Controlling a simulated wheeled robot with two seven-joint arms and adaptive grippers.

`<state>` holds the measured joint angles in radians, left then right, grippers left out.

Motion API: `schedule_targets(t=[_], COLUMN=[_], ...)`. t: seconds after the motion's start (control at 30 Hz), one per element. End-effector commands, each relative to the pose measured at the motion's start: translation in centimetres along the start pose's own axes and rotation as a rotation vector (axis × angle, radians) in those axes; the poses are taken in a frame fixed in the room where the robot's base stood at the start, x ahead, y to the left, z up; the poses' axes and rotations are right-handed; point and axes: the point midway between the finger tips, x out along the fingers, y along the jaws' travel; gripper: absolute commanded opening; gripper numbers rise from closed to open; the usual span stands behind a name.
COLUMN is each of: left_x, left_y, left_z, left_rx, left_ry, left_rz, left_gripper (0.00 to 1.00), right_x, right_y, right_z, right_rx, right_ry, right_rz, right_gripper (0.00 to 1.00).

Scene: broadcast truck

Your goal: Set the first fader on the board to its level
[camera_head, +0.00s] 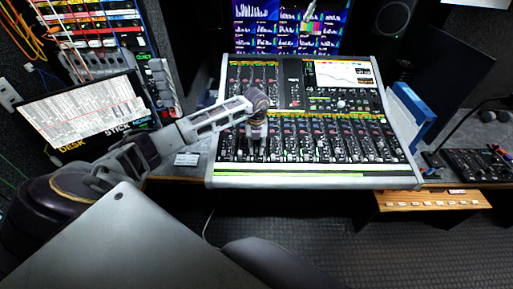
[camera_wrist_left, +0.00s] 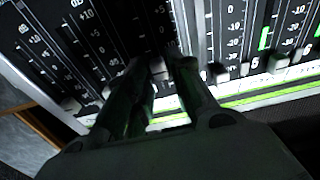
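The mixing board (camera_head: 213,172) stands in the middle of the head view, with a row of faders along its lower half. My left gripper (camera_head: 256,140) reaches down onto the left part of this fader row. In the left wrist view my left gripper (camera_wrist_left: 159,66) has its two fingers apart, with a light fader cap (camera_wrist_left: 158,70) showing between them. Whether a finger touches the cap is unclear. More fader caps show left of the fingers, one of them low on its track (camera_wrist_left: 70,105), and to the right (camera_wrist_left: 217,73). My right gripper is not in view.
A screen (camera_head: 85,112) stands left of the board beneath a patch panel with cables. Monitors (camera_head: 290,25) are behind the board. A blue binder-like object (camera_head: 410,112) is at its right edge, and a small black panel (camera_head: 475,165) is farther right.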

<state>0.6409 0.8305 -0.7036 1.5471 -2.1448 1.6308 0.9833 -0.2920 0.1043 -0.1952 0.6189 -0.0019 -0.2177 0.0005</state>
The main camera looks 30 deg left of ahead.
Motion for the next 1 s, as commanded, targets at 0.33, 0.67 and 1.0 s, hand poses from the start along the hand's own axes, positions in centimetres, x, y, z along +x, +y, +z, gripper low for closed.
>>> schedule_targets(t=[0.33,0.67,1.0], left_x=[-4.1,-8.9,-11.4], left_y=[0.0,0.0,0.0], left_z=[0.1,0.1,0.0], left_rx=[0.001,0.001,0.0], left_ry=[-0.004,-0.003,-0.001], left_rz=[-0.001,-0.001,0.0], left_gripper=[0.23,0.23,0.23], right_x=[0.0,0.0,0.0], right_y=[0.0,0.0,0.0], right_z=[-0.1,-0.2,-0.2], right_rx=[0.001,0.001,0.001], right_ry=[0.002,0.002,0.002], right_rz=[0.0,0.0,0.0], right_gripper=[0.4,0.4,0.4])
